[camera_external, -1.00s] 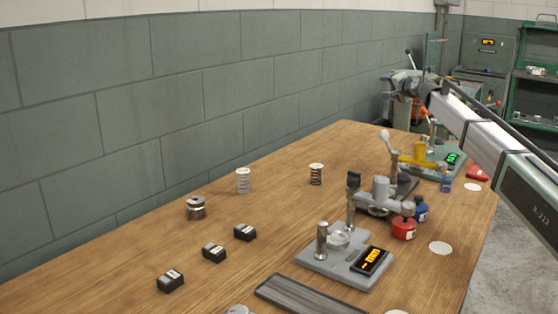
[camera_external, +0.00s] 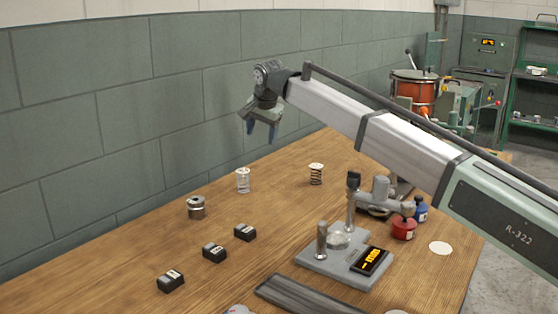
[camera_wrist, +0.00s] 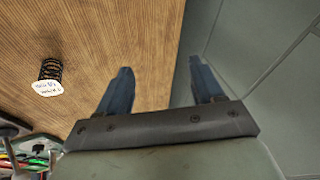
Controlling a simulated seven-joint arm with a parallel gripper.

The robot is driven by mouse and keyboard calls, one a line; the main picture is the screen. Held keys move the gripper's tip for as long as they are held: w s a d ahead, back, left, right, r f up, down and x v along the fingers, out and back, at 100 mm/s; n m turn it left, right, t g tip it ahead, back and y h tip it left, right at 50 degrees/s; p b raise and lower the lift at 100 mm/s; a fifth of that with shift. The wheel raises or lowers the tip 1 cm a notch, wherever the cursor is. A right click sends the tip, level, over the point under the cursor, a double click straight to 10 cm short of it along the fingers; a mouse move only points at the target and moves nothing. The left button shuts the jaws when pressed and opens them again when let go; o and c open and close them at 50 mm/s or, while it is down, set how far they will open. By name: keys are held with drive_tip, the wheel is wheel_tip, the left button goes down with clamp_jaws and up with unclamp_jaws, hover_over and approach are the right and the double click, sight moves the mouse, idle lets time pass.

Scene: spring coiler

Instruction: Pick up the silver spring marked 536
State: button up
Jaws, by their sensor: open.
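A silver spring (camera_external: 243,180) with a white top stands upright on the wooden table near the wall; its marking is too small to read. A darker, bronze-looking spring (camera_external: 315,174) with a white top stands to its right. In the wrist view a dark spring (camera_wrist: 50,76) with a white, written-on cap shows at the left; the writing is not legible. My gripper (camera_external: 261,131) is open and empty, in the air above the table near the wall, above the silver spring and a little to its right. Its two blue fingers show apart in the wrist view (camera_wrist: 161,90).
A round metal piece (camera_external: 196,207) and several small dark blocks (camera_external: 214,253) stand left of the springs. The wall (camera_external: 120,150) is close behind.

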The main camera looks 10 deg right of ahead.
sight(243, 171)
drive_tip(key=s+a+r+g+h, duration=0.2)
drive_tip(key=s+a+h, duration=0.1)
drive_tip(key=s+a, duration=0.75)
drive_tip(key=shift+m, duration=0.4)
drive_tip(key=d+f, duration=0.1)
drive_tip(key=f, duration=0.1)
drive_tip(key=d+f, duration=0.1)
drive_tip(key=f, duration=0.2)
drive_tip(key=w+d+f, duration=0.1)
drive_tip(key=f, duration=0.2)
drive_tip(key=shift+d, duration=0.35)
drive_tip(key=shift+t, duration=0.3)
drive_tip(key=shift+w+x, duration=0.2)
drive_tip(key=shift+x, duration=2.4)
drive_tip(key=shift+a, duration=0.1)
drive_tip(key=shift+c, duration=0.3)
drive_tip(key=c, duration=1)
drive_tip(key=shift+r, duration=0.15)
